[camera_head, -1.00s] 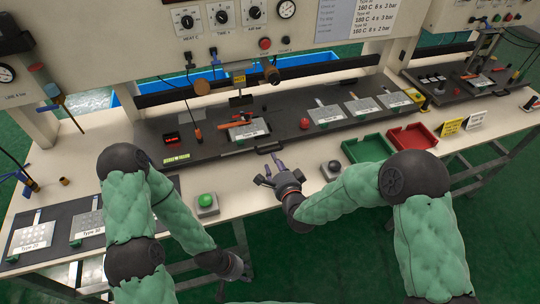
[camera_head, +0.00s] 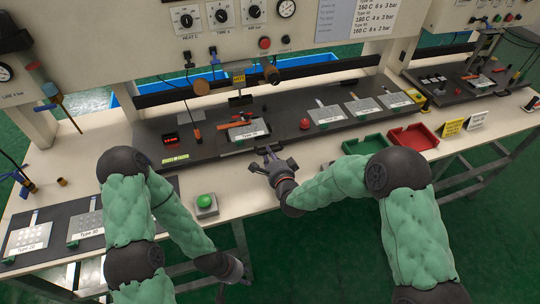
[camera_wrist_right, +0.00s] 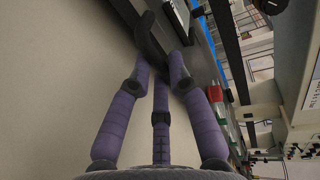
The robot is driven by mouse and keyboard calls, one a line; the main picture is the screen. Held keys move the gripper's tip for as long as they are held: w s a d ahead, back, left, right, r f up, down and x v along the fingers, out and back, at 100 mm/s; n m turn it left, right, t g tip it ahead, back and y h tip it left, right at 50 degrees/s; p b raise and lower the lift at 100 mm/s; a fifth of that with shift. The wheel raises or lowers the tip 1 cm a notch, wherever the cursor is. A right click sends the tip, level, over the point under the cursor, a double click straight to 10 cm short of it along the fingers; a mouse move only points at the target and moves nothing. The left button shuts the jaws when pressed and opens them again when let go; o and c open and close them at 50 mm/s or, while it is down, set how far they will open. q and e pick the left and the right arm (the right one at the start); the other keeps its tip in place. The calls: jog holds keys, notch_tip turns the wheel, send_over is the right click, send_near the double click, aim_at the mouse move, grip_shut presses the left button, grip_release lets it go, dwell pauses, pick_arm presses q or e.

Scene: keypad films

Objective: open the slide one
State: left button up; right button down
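The near press station has a long dark bed (camera_head: 205,150) with a light "Type" plate (camera_head: 247,131) and an orange-handled tool near its middle. A dark bar handle at the bed's front edge is mostly hidden by my right gripper (camera_head: 269,153) in the head view. In the right wrist view the curved dark handle (camera_wrist_right: 150,36) lies at the tips of my right gripper (camera_wrist_right: 161,68). Its purple fingers are spread, with the handle between or just beyond their tips; contact is unclear. My left gripper (camera_head: 238,270) hangs low in front of the table, its fingers not distinguishable.
A green button box (camera_head: 206,203) stands on the front table. A green tray (camera_head: 364,144) and a red tray (camera_head: 412,137) lie to the right, near yellow and white signs. Several "Type" plates and a red knob (camera_head: 305,124) are on the bed. A second station is far right.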

jog(key=shift+s, duration=0.1)
jog(key=v, duration=0.3)
jog(key=f+v, duration=0.1)
jog(key=v, duration=0.2)
jog(key=f+v, duration=0.1)
jog(key=v, duration=0.2)
jog(key=shift+s+d, duration=0.2)
jog(key=shift+s, duration=0.05)
jog(key=c, duration=1.2)
grip_release()
jog(key=shift+o, duration=0.2)
jog(key=v, duration=1.2)
jog(key=shift+f, duration=0.1)
